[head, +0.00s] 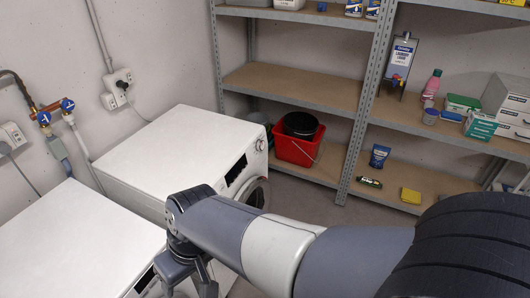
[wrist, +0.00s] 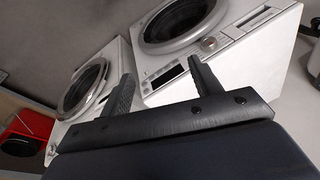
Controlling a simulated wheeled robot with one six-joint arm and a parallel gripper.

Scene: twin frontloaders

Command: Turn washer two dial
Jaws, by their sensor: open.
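Two white front-loading washers stand side by side in the head view, a far one (head: 165,150) and a near one (head: 75,245). I cannot tell which is washer two. A round dial (head: 260,145) shows on the far washer's front, at the top right. In the wrist view the near washer (wrist: 265,55) shows a dark display (wrist: 163,77) and a round dial (wrist: 208,43). The far washer (wrist: 112,62) is at left there; its dial is not clear. My gripper (head: 188,287) is open and empty in front of the near washer; it also shows in the wrist view (wrist: 161,67).
A red bucket (head: 289,150) stands on the low shelf (head: 325,165) beyond the far washer. Metal shelving with bottles and boxes lines the back. Pipes and blue valves (head: 67,105) run along the left wall. Bare floor (head: 310,205) lies right of the washers.

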